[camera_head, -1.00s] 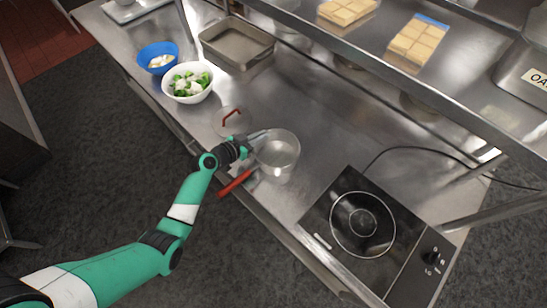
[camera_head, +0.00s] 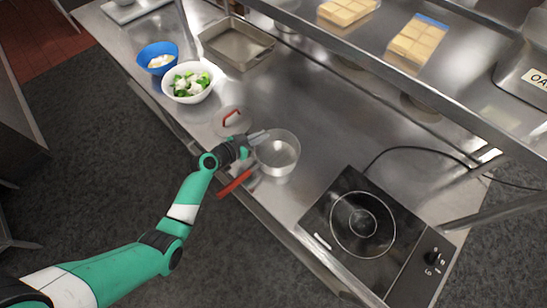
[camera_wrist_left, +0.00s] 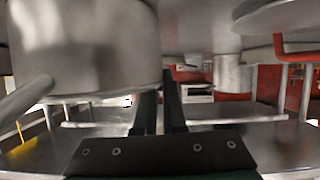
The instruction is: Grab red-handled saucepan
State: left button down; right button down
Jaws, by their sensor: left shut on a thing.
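The saucepan (camera_head: 279,155) is a steel pot on the steel counter. Its red handle (camera_head: 235,184) points to the lower left, over the counter's front edge. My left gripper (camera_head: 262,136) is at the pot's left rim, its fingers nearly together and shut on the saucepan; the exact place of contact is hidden. In the left wrist view the fingers (camera_wrist_left: 160,107) stand close against the side of the pot (camera_wrist_left: 85,50). My right gripper is not in view.
A lid with a red grip (camera_head: 231,122) lies just left of the pot. A white bowl of broccoli (camera_head: 190,97), a blue bowl (camera_head: 145,55) and a metal tray (camera_head: 213,42) stand farther back. A black hob (camera_head: 325,215) is at the right. A shelf (camera_head: 400,75) overhangs the counter.

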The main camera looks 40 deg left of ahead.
pick_arm(q)
jog(key=shift+s+f, duration=0.1)
jog(key=shift+f, duration=0.1)
jog(key=shift+d+r, duration=0.1)
jog(key=shift+r, duration=0.4)
jog(key=w+d+r+p, duration=0.3)
jog(key=d+r+p, duration=0.2)
jog(key=d+r, duration=0.7)
jog(key=shift+d+r, duration=0.2)
jog(key=shift+d, duration=0.65)
